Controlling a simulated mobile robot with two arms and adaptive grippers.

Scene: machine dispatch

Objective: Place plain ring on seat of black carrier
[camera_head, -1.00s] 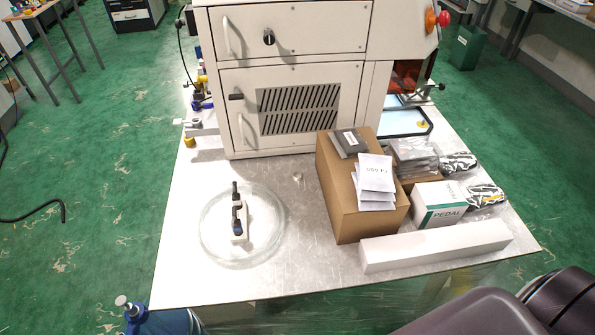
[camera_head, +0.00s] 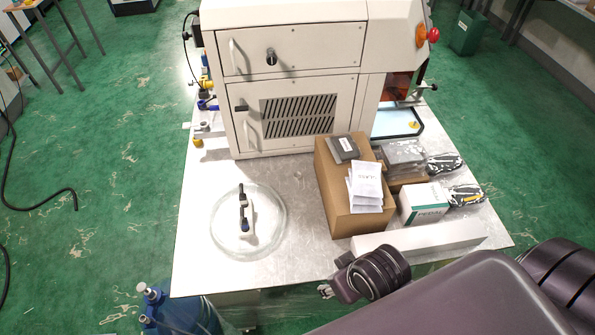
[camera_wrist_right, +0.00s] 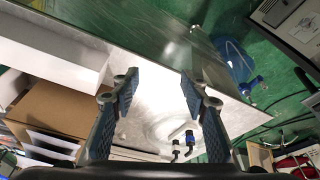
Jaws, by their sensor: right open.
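I cannot make out a plain ring or a black carrier in either view. A round clear glass dish or lid (camera_head: 276,240) lies on the metal table, with a pale bar carrying black ends (camera_head: 244,212) across its middle. My right gripper (camera_head: 326,290) shows small at the table's front edge in the head view, right of the glass. In the right wrist view my right gripper (camera_wrist_right: 162,90) has its fingers wide apart with nothing between them. The glass lies beyond the fingers there, partly covered by one of them. My left gripper is not in view.
A white machine cabinet (camera_head: 290,50) stands at the back of the table (camera_head: 200,270). A brown cardboard box (camera_head: 352,205), a PEDAL box (camera_head: 422,203) and a long white box (camera_head: 440,235) fill the right side. A blue canister (camera_head: 180,315) stands by the front left corner.

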